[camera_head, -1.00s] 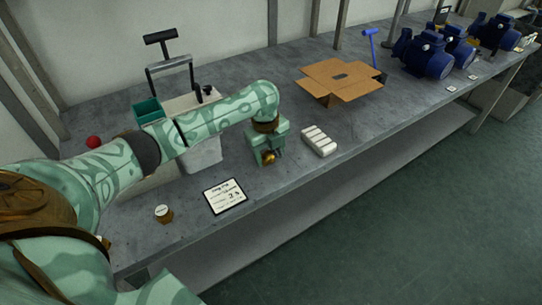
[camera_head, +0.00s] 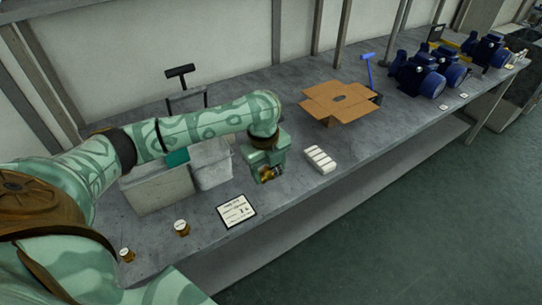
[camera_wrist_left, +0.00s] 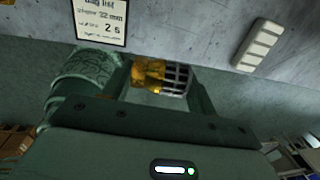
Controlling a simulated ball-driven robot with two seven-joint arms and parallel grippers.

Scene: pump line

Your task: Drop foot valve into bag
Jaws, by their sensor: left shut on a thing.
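My left gripper (camera_head: 268,178) is shut on the foot valve, a brass piece (camera_head: 265,173) with a metal strainer cage. In the left wrist view the valve (camera_wrist_left: 150,74) lies crosswise between the fingers of the gripper (camera_wrist_left: 160,78), its cage to the right. The gripper hangs pointing down near the bench's front edge, between the printed card (camera_head: 237,210) and the white ribbed pack (camera_head: 320,159). The card also shows in the wrist view (camera_wrist_left: 100,18) and reads partly as a bag list. I cannot pick out the bag for certain. My right gripper is out of view.
Two pale grey bins (camera_head: 158,190) (camera_head: 212,168) stand left of the gripper, partly behind my arm. Two small lidded jars (camera_head: 181,228) (camera_head: 127,254) stand at the front left. An open cardboard box (camera_head: 340,112) and blue pumps (camera_head: 415,75) stand farther right.

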